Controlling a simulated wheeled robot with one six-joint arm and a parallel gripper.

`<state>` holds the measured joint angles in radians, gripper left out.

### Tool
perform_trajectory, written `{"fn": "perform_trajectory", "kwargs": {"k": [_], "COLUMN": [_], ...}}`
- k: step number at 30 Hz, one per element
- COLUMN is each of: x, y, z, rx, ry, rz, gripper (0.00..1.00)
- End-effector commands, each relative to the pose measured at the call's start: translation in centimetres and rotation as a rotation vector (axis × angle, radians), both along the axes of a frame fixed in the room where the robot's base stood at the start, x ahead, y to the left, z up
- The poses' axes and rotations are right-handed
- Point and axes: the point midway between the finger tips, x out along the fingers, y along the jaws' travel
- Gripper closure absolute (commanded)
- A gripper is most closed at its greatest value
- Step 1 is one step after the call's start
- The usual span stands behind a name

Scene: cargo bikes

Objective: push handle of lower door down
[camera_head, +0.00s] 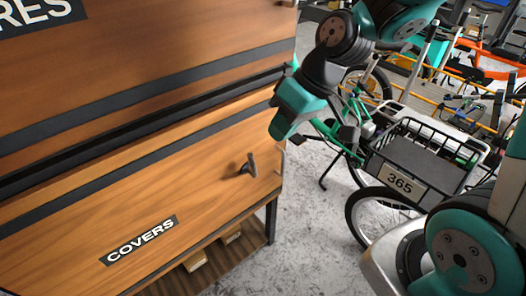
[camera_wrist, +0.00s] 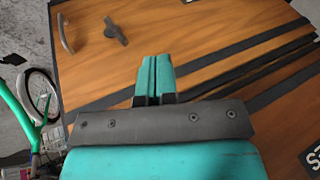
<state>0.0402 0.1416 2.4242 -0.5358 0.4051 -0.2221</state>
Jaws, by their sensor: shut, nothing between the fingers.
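The lower door (camera_head: 190,205) is a wooden panel with a "COVERS" label, and it looks closed. Its small dark handle (camera_head: 250,167) stands out from the panel near the right side; it also shows in the wrist view as a dark lever (camera_wrist: 116,32), tilted. My gripper (camera_head: 276,136) is above and to the right of the handle in the head view, apart from it. In the wrist view my gripper's teal fingers (camera_wrist: 154,76) are together with nothing between them, pointing toward the panel. The gap to the panel is hard to judge.
A curved grey bar (camera_wrist: 65,33) sits at the door's side edge. Dark strips (camera_head: 140,118) run above the lower door, under an upper panel (camera_head: 150,50). A bike with a "365" basket (camera_head: 415,160) stands to the right. Grey floor (camera_head: 310,225) is bare between cabinet and bike.

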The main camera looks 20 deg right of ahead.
Motion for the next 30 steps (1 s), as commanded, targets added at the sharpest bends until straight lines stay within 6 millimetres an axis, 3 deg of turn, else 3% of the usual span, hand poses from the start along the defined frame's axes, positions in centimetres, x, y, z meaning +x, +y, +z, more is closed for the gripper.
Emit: {"fn": "perform_trajectory", "kwargs": {"k": [1,3,6,12,25,30], "x": [2.0,4.3,6.5,8.2,8.4,8.9], "y": [-1.7,-3.8,-6.5,-9.3,-9.3,-8.2], "z": [-1.4,-3.3,-5.7,-8.4,-8.9,-10.6], "rx": [0.019,0.041,0.062,0.075,0.076,0.076], "ry": [0.001,-0.021,-0.049,-0.084,-0.086,-0.081], "rz": [-0.052,-0.105,-0.168,-0.234,-0.236,-0.233], "gripper": [1.0,1.0,1.0,1.0,1.0,1.0]}}
